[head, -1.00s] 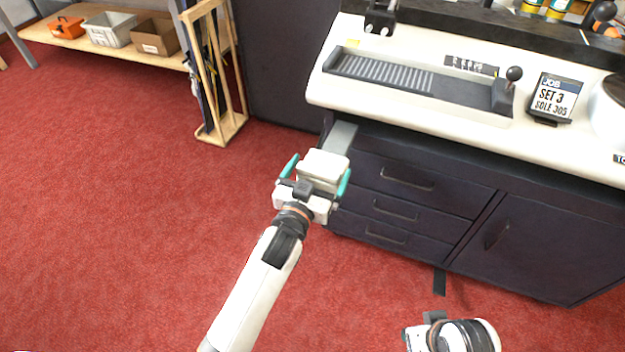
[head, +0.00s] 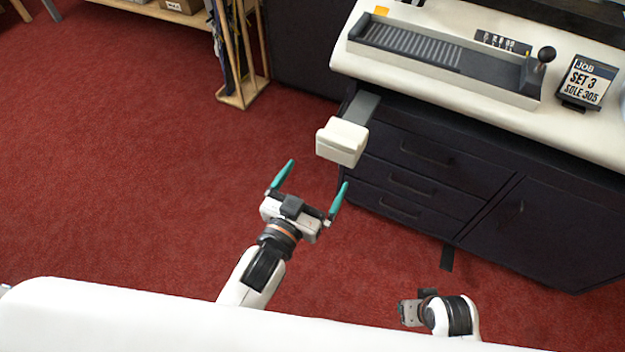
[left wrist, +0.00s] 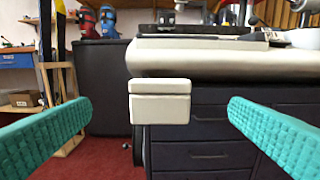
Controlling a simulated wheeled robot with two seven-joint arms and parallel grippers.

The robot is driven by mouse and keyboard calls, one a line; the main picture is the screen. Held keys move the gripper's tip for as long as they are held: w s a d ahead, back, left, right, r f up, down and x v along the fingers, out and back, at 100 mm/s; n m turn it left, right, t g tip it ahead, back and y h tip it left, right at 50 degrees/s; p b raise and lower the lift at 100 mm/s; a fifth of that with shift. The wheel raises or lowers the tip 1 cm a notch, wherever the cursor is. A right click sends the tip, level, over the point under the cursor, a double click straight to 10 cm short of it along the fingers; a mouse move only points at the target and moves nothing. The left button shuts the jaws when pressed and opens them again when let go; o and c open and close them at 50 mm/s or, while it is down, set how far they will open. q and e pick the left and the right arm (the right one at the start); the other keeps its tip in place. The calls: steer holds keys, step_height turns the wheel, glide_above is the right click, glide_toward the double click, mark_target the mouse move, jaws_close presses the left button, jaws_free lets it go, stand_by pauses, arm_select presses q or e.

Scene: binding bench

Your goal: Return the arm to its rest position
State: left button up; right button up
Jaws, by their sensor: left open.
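My left gripper (head: 309,190) is open, its two teal fingers spread and empty, above the red floor in front of the bench. Beyond its fingertips a white block-shaped end piece (head: 342,142) sits on a grey bar that sticks out from the bench's left end. A clear gap lies between the fingers and this piece. In the left wrist view the white piece (left wrist: 160,101) shows between the teal fingers, farther off. My right arm shows in part at the lower right of the head view; its fingers cannot be made out.
The bench (head: 345,65) has a white top and dark drawers below. A wooden rack (head: 240,95) stands at the back left. The red floor at left is clear.

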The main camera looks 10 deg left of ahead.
stand_by(0.3)
